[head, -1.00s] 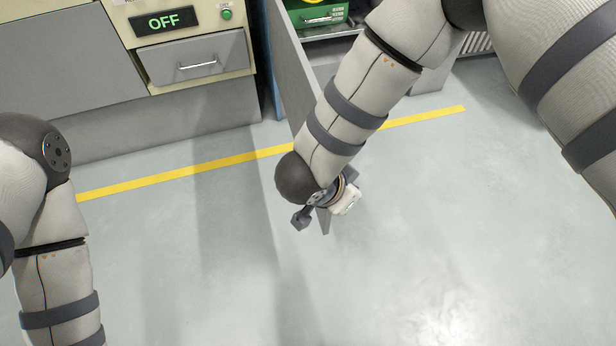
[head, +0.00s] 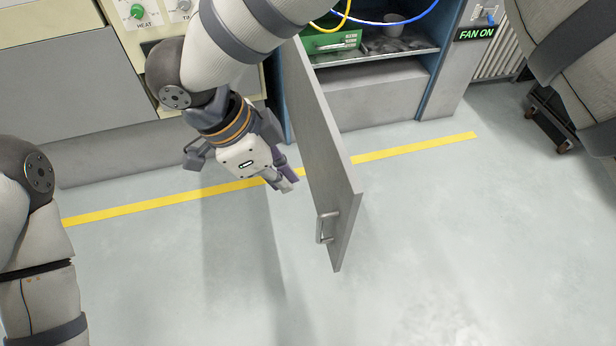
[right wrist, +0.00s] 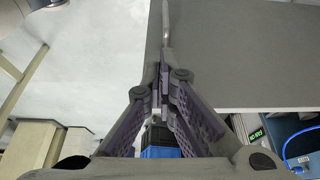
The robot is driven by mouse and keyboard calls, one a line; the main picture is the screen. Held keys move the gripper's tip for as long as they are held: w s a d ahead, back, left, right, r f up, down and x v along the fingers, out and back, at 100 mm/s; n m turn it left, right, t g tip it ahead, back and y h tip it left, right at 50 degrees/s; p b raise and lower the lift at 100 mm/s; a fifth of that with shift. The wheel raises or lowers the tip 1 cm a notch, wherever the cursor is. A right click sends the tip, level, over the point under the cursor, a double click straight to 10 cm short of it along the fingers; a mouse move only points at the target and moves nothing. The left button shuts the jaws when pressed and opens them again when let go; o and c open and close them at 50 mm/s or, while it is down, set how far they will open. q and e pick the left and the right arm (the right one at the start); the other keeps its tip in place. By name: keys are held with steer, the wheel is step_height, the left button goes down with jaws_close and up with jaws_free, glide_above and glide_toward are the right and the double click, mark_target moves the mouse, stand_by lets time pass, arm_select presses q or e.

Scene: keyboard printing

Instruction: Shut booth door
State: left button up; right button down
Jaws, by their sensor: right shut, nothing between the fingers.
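The booth door (head: 318,140) is a flat grey panel standing open, sticking out from the booth across the yellow floor line. A bar handle (head: 325,228) sits on its left face near the free edge. My right gripper (head: 287,182) is shut and empty, just left of the door, on the handle's side. In the right wrist view the fingertips (right wrist: 160,78) are closed together, with the door (right wrist: 245,55) to the right and the handle (right wrist: 166,22) beyond the tips. I cannot tell whether the fingers touch the door. My left gripper is out of view; only that arm shows.
A FAN ON sign (head: 477,33) is on the right post. A cabinet (head: 60,90) stands at left. The floor (head: 450,230) right of the door is clear.

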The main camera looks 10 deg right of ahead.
steer(key=d+f, duration=0.7)
steer(key=f, duration=0.1)
steer(key=shift+s+d+f, duration=0.35)
